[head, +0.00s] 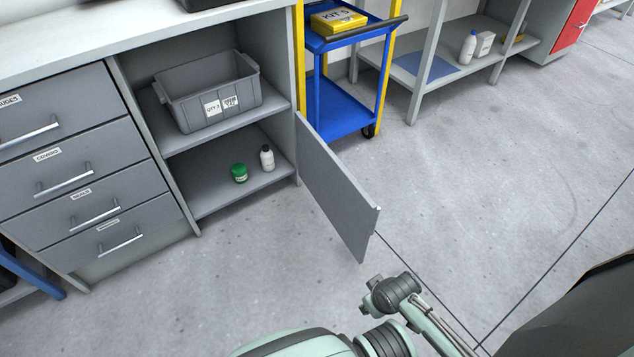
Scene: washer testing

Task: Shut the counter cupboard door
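The counter cupboard door (335,186) is grey and stands wide open, hinged at the right side of the cupboard (192,208) and swung out over the floor. The open cupboard shows a grey bin (215,95) with labels on its upper shelf. A green-lidded jar (239,173) and a small white bottle with a dark cap (267,158) stand on its lower shelf. One of my arms shows at the bottom, near and below the door's free edge and apart from it. Neither gripper's fingers can be made out.
Drawers (70,180) with bar handles are left of the cupboard. A blue cart (340,105) with a yellow case (338,20) stands behind the door, to the right. A grey bench (455,75) is farther back. The floor (480,190) right of the door is clear.

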